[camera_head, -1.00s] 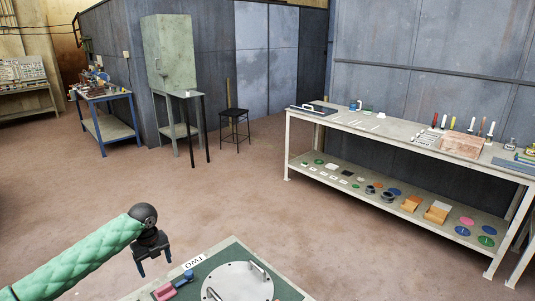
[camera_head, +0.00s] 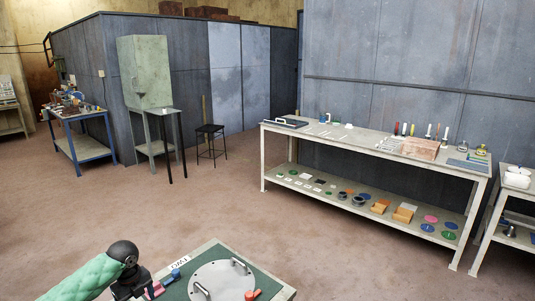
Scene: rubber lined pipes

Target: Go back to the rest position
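My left arm in a green quilted sleeve comes in at the bottom left. My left gripper (camera_head: 134,288) hangs below its dark round wrist, at the left edge of the near table. Its fingers are dark and partly cut off by the lower edge, so I cannot tell whether it is open or shut. My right arm and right gripper are out of view. The near table (camera_head: 285,291) has a green top, a "TWO" label and a pale round plate (camera_head: 219,283) with two metal handles.
A pink tool (camera_head: 154,291) and a blue tool (camera_head: 175,274) lie beside my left gripper. A red-orange handle (camera_head: 253,295) shows at the plate's right. A long workbench (camera_head: 375,147) stands along the back wall, with a smaller table at right. The floor between is clear.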

